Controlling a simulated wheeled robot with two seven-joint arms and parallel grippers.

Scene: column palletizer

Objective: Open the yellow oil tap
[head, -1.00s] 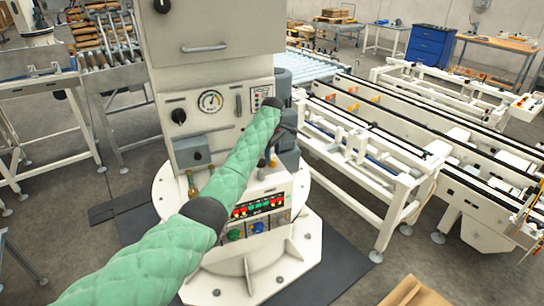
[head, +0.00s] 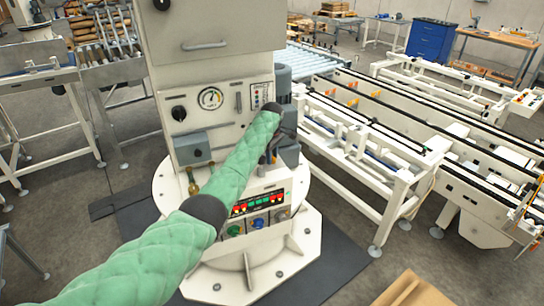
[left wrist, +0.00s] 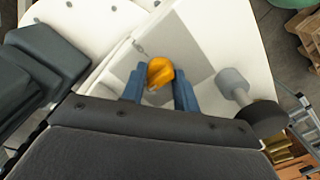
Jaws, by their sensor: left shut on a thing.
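The yellow oil tap (left wrist: 160,71) shows in the left wrist view as a rounded orange-yellow knob in front of a light grey plate. My left gripper (left wrist: 160,83) has its two blue fingers on either side of the tap and is shut on it. In the head view my left gripper (head: 270,157) is at the front of the white column machine (head: 222,110), above its button panel. The arm and wrist hide most of the tap there. My right gripper is in neither view now.
The machine carries a gauge (head: 210,98), a dark knob (head: 179,113) and a button panel (head: 258,203) below my gripper. A brass-coloured fitting (head: 191,183) stands left of my forearm. A white conveyor frame (head: 375,150) lies close on the right.

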